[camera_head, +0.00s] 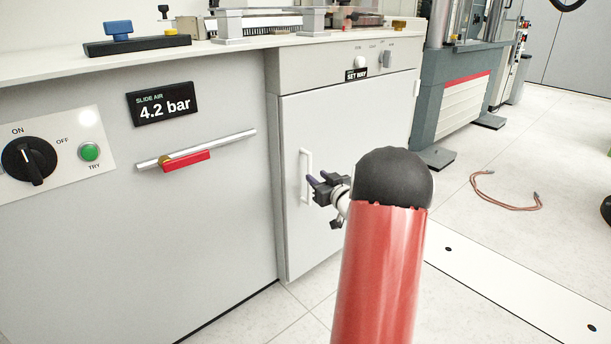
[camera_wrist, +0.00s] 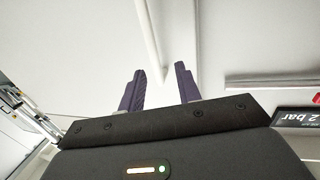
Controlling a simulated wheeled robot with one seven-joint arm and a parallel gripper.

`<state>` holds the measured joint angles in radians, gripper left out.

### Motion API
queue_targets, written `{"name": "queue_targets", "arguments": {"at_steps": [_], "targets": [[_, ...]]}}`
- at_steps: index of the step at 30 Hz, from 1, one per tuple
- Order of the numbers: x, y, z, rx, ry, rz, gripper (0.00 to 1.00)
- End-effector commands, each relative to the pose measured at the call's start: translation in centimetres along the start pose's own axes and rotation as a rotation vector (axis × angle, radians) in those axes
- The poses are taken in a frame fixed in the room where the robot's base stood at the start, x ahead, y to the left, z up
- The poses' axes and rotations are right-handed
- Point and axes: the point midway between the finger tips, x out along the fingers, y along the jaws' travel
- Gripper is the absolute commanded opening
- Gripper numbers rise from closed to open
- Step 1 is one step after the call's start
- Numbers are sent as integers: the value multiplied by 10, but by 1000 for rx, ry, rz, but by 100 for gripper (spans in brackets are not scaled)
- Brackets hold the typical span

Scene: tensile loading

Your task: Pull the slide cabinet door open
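The slide cabinet door (camera_head: 335,115) is a light grey panel and looks closed in its frame. Its white vertical bar handle (camera_head: 309,160) is near the door's left side. My gripper (camera_head: 316,188) is at the lower part of this handle, close to it. In the wrist view, my gripper (camera_wrist: 159,82) has two purple fingers spread apart, with a gap between them. The white handle (camera_wrist: 149,40) runs down toward this gap. Its lower end lies just ahead of or between the fingertips; I cannot tell which. Part of the door is hidden behind my arm.
Left of the door, a grey panel has a red-tagged rail (camera_head: 195,149), a "4.2 bar" display (camera_head: 163,104), a black knob (camera_head: 29,161) and a green button (camera_head: 89,152). A grey machine (camera_head: 455,105) stands right. A cable (camera_head: 505,205) lies on otherwise open floor.

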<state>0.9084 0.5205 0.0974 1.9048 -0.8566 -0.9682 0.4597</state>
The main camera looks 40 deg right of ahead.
Motion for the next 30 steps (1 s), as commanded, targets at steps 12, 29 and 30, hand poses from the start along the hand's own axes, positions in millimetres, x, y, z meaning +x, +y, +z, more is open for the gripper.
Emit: {"name": "queue_targets", "arguments": {"at_steps": [12, 29, 30], "targets": [[38, 10, 12, 24, 44, -33, 34], [75, 9, 9, 24, 42, -29, 34], [75, 9, 9, 24, 42, -29, 34]]}}
